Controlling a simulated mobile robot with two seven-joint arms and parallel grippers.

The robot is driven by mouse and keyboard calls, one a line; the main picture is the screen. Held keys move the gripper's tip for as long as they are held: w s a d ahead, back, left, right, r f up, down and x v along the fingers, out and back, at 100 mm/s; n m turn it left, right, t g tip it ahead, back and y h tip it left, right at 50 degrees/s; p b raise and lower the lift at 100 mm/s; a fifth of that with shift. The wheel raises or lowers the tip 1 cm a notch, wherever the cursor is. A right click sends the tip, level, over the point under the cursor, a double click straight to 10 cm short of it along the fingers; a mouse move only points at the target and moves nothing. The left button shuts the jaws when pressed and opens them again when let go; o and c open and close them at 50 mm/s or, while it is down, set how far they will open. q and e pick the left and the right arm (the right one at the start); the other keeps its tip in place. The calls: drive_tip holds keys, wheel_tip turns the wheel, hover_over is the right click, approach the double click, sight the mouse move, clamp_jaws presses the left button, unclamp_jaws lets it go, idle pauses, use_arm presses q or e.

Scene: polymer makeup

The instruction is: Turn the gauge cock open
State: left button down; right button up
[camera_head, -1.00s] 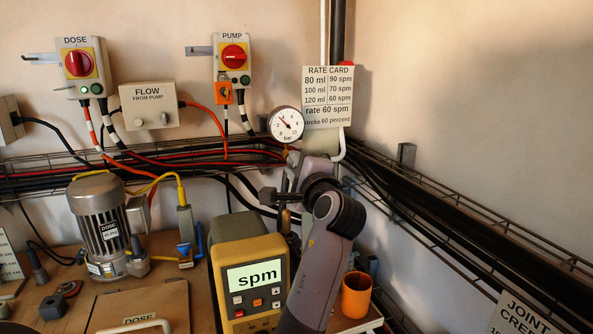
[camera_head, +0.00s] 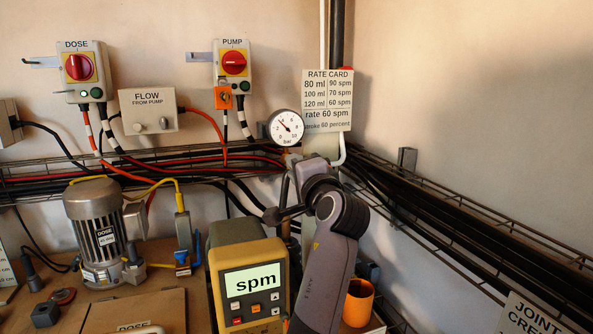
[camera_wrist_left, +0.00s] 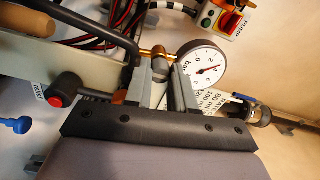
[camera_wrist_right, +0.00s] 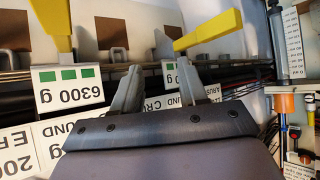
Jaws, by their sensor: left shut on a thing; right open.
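The round white bar gauge (camera_head: 286,128) hangs on the back wall, its needle pointing up and left. It also shows in the left wrist view (camera_wrist_left: 202,67), tilted, with brass fittings (camera_wrist_left: 157,52) beside it. My left gripper (camera_wrist_left: 161,80) is just below the gauge, shut on the small grey gauge cock (camera_wrist_left: 160,69) at the brass fitting. The fingers hide part of the cock, so its exact position is unclear. In the head view my left wrist covers much of that spot. My right gripper (camera_wrist_right: 157,75) is open and empty, away from the gauge, before a labelled rack.
The rate card (camera_head: 327,100) hangs right of the gauge. The cable tray (camera_head: 450,225) runs along the wall. The yellow spm meter (camera_head: 251,282) and orange cup (camera_head: 358,302) stand below.

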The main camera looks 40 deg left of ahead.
use_arm(q)
drive_tip(key=c, duration=1)
unclamp_jaws()
drive_tip(key=shift+o, duration=0.2)
drive_tip(key=b+v, duration=0.1)
drive_tip(key=v, duration=0.6)
drive_tip(key=shift+d, duration=0.15)
